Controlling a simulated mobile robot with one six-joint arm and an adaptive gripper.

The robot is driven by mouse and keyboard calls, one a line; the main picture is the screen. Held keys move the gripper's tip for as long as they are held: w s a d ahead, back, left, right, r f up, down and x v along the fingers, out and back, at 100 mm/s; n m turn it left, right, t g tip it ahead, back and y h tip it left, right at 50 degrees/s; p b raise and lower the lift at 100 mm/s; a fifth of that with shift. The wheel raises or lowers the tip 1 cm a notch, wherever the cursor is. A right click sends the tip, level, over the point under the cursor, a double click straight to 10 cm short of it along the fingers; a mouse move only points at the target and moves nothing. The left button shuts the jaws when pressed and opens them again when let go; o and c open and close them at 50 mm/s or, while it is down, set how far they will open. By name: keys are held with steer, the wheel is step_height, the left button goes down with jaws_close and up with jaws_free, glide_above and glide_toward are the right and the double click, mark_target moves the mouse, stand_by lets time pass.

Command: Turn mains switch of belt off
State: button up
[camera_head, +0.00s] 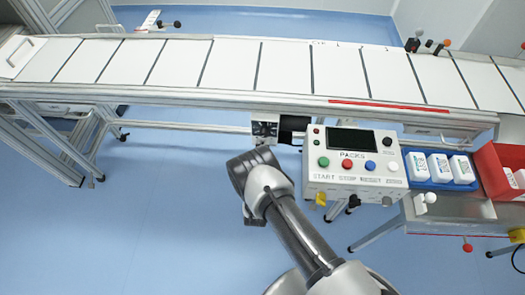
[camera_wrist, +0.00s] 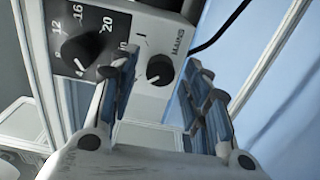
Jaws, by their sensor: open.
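The mains switch is a small black rotary knob (camera_wrist: 159,69) on a light control box (camera_wrist: 150,100), beside the printed word MAINS, in the wrist view. Its pointer setting is too small to read surely. My gripper (camera_wrist: 165,88) is open, with one finger on each side of the knob in the picture; the gap between the fingers is empty. I cannot tell whether either finger touches the box. In the head view the box (camera_head: 265,129) hangs under the conveyor belt (camera_head: 285,70), and my arm's dark wrist is just below it, hiding the fingers.
A larger black dial (camera_wrist: 82,52) with numbers sits left of the mains knob. A black cable (camera_wrist: 222,25) runs at the upper right. A button panel (camera_head: 353,165) stands right of my arm, then a blue tray (camera_head: 436,184) and a red bin (camera_head: 500,160). Floor at left is clear.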

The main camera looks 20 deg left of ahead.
steer(key=v, duration=1.2)
stand_by(0.5)
